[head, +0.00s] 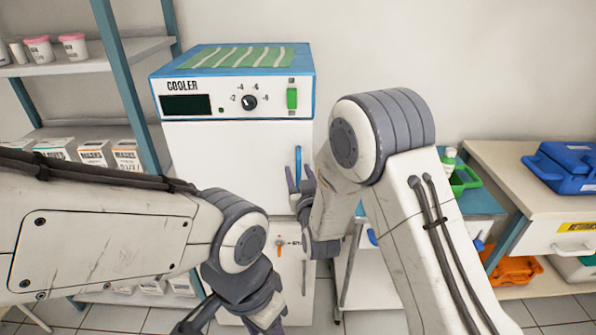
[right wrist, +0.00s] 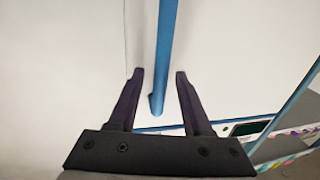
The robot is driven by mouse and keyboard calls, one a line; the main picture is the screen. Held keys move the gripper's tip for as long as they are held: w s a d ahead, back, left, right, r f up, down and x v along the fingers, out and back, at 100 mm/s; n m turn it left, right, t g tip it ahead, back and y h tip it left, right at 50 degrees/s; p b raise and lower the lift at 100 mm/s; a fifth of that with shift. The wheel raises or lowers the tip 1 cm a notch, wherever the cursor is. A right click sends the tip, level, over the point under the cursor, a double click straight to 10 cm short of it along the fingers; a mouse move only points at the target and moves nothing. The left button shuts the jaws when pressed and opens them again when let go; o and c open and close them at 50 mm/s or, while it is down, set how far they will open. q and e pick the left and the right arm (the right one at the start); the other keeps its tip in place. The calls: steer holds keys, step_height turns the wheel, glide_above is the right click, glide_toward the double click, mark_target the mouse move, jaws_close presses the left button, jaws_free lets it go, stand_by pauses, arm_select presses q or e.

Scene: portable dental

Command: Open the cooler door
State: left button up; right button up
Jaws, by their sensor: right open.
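The cooler (head: 235,150) is a white box with a blue top, a dark display and a dial, and it stands against the wall. Its front door looks shut. The blue vertical door handle (head: 298,163) is at the door's right side. My right gripper (head: 299,180) is at the handle's lower part. In the right wrist view the handle (right wrist: 162,60) comes down between the two open fingers of that gripper (right wrist: 158,75), with a gap visible on both sides. My left gripper (head: 235,325) is low at the front, partly cut off by the frame edge.
A shelf rack (head: 75,68) with cups and boxes stands left of the cooler. A blue-topped cart (head: 478,203) with a green item stands to the right. A counter (head: 530,190) holds a blue case (head: 562,168), with an orange bin (head: 513,267) below.

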steer(key=shift+w, duration=0.1)
jaws_close()
stand_by(1.4)
